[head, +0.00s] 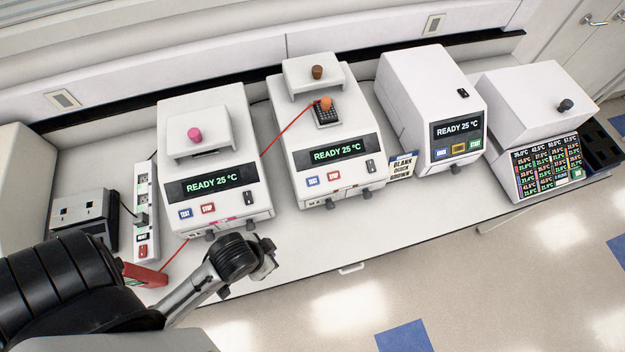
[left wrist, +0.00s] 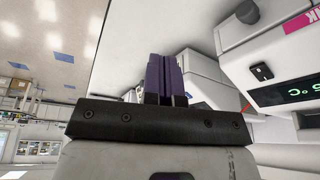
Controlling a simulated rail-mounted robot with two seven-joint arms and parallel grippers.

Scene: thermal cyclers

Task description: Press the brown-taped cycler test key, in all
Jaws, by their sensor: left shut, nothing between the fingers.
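In the head view the second cycler from the left (head: 284,98) has a brown knob (head: 317,72) on its raised lid and a small brownish strip low on its front. Its display reads READY 25 °C. Its blue TEST key (head: 313,181) sits left of a red STOP key (head: 334,177). My left gripper (head: 268,262) is in front of the bench's left part, below and right of the pink-taped cycler (head: 170,115), apart from the brown-taped one. In the left wrist view its purple fingers (left wrist: 166,76) are together and empty. My right gripper is not in view.
The pink-taped cycler has its own TEST key (head: 185,214). A red lead (head: 284,132) runs to an orange plug (head: 325,104). A card (head: 402,166) reads BLANK, QUICK, BROWN. A third cycler (head: 425,85) and a multi-display unit (head: 520,105) stand right. A power strip (head: 143,205) lies left.

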